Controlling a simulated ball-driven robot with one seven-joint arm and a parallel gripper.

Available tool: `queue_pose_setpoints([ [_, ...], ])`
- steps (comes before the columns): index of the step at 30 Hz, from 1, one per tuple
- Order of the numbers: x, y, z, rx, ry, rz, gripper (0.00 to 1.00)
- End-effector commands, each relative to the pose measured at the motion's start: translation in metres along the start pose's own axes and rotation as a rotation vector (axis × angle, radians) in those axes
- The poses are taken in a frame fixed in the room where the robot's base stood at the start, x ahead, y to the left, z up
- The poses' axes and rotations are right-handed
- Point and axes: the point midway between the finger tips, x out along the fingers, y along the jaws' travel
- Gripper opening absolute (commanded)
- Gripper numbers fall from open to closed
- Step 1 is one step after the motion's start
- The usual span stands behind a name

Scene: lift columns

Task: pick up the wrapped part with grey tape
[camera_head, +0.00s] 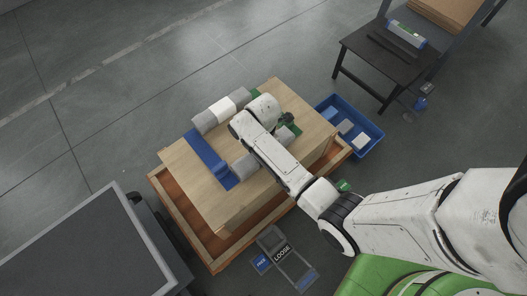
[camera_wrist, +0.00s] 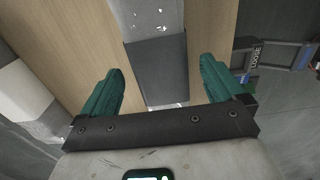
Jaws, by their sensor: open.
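The wrapped part with a grey band (camera_wrist: 155,70) lies between my fingers in the wrist view, with paler speckled wrapping beyond the band. In the head view its grey end (camera_head: 245,166) shows on the wooden top, and my arm hides its middle. My gripper (camera_wrist: 161,66) is open, with one green finger on each side of the part and visible gaps to both. How far the fingertips are above the wood is hard to tell. A second wrapped part with a white band (camera_head: 223,106) lies behind it, and shows at the left in the wrist view (camera_wrist: 28,95).
The wooden top (camera_head: 187,165) carries a blue strip (camera_head: 207,155) at left and green pieces at right. A blue bin (camera_head: 368,139) stands to the right, with a black table (camera_head: 375,55) beyond. A grey-framed surface (camera_head: 85,245) is front left. A LOOSE sign (camera_head: 282,252) is in front.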

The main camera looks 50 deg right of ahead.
Motion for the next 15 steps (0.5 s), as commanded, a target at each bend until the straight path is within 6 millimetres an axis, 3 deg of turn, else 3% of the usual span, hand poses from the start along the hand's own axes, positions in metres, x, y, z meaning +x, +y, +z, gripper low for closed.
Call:
queue_pose_setpoints([
  [1, 0.013, -0.002, -0.001, -0.001, 0.0, -0.003, 0.96],
  [6, 0.032, -0.002, -0.002, 0.001, 0.0, -0.002, 0.96],
  [13, 0.032, -0.001, -0.002, 0.001, 0.0, 0.0, 0.96],
  [15, 0.032, -0.001, -0.002, 0.001, 0.0, 0.0, 0.9],
])
